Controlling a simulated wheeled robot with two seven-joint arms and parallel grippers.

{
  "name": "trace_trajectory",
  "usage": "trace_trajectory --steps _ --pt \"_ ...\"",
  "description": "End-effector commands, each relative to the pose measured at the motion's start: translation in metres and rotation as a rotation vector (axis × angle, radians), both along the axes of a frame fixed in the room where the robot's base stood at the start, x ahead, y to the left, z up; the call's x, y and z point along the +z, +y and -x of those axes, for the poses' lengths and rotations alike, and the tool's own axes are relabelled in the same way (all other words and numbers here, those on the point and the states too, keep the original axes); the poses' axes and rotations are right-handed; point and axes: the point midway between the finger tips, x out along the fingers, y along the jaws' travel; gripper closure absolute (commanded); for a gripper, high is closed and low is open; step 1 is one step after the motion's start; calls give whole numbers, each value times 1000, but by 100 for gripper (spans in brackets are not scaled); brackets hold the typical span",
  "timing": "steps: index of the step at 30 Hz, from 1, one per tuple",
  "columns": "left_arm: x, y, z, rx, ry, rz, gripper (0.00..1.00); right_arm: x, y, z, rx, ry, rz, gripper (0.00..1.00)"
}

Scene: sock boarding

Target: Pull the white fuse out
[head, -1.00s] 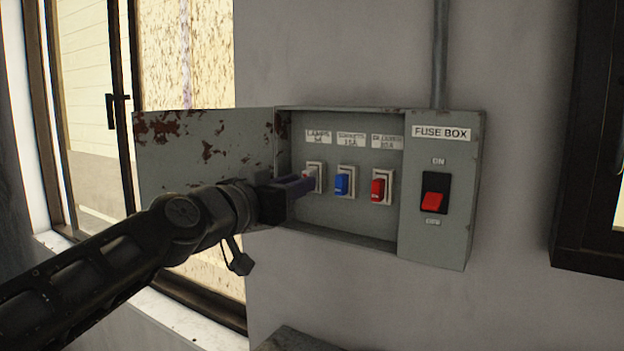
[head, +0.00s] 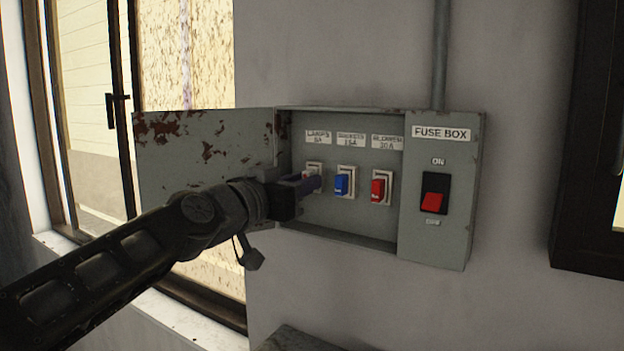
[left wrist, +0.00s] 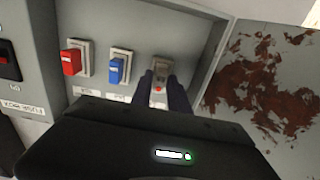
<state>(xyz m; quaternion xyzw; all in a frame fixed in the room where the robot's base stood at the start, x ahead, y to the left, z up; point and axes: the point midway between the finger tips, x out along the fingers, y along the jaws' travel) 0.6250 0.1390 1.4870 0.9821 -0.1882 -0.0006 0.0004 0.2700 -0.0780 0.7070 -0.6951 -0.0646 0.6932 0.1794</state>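The white fuse (left wrist: 159,82) sits in the socket nearest the box's door. In the left wrist view it shows between my gripper's two dark fingers. In the head view my left gripper (head: 310,184) reaches in from the left, and its fingers cover most of the white fuse. The gripper looks open, with one finger on each side of the fuse; whether they touch it is hard to tell. My right gripper is not in view.
A blue fuse (head: 342,184) and a red fuse (head: 378,190) sit to the right in the fuse box (head: 350,228). Its rusty door (head: 205,150) stands open at left. A red switch (head: 433,200) is on the right panel.

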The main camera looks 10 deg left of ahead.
Motion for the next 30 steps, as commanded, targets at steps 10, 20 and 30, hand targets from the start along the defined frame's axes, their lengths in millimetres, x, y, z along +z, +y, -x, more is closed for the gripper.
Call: trace_trajectory --steps 10,20,30 --pt "0 -3 -7 0 -1 0 79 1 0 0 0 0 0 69" --pt "0 -2 -6 0 -2 -1 79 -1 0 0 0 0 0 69" --pt "1 -2 -5 0 -1 0 81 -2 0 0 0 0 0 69"
